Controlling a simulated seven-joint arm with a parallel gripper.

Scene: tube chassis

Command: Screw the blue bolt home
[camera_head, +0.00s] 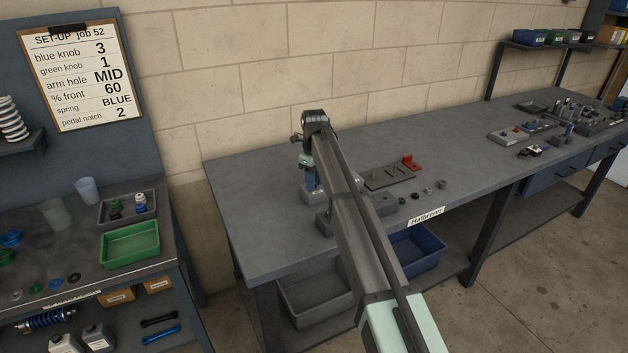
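My arm reaches across the middle workbench (265,190), and my gripper (309,172) points down near its left end. A small dark-blue upright part (311,181) shows directly below the gripper, above a grey block (308,194). It may be the blue bolt, but it is too small to tell. My arm covers part of this spot. The fingertips are too small to show whether they are open or shut on the blue part. How far the bolt sits in its hole is hidden.
A dark plate with pegs and a red bracket (411,163) lies right of my arm, with several small round parts in front. A blue bin (418,250) and a grey bin (318,297) stand below. The bench's back left is clear. A green tray (130,262) is on the left bench.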

